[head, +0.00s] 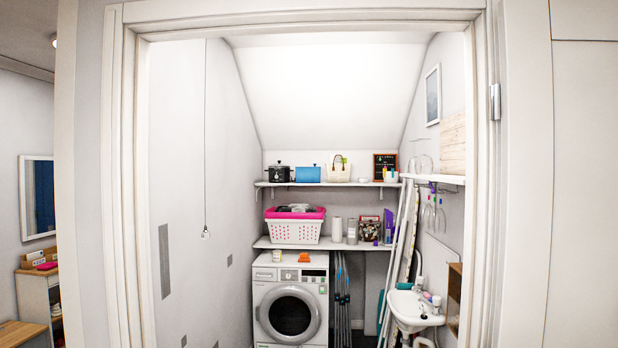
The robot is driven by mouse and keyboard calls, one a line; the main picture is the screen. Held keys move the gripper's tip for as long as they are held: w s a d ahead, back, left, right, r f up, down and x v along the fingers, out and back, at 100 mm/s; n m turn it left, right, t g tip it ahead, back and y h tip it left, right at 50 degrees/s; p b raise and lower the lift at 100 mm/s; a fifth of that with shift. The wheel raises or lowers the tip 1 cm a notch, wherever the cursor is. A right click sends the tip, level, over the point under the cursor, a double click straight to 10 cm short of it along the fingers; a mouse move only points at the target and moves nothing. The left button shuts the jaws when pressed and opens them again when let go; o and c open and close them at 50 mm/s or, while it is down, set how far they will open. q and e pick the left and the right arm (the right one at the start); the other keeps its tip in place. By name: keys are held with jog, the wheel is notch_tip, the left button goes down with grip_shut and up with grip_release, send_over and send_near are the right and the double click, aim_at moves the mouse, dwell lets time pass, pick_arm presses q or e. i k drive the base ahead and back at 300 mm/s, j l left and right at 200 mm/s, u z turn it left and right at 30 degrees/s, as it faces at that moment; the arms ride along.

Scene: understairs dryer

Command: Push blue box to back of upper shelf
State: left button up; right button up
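The blue box (307,174) stands on the upper shelf (325,184) at the back of the closet in the head view. A dark pot is on its left and a cream handbag is on its right. The box's distance from the back wall is hard to tell from here. Neither of my grippers shows in the head view.
A white door frame (478,200) surrounds the closet opening. Inside are a dark pot (278,174), a handbag (339,171), a pink-and-white laundry basket (293,231), a dryer (290,312) and a sink (414,308). A cord (205,150) hangs at the left. Poles lean at the right.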

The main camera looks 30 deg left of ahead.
aim_at(303, 175)
jog(key=i+j+u, duration=0.35)
jog(key=i, duration=0.5)
jog(key=i+u, duration=0.4)
jog(key=i, duration=2.85)
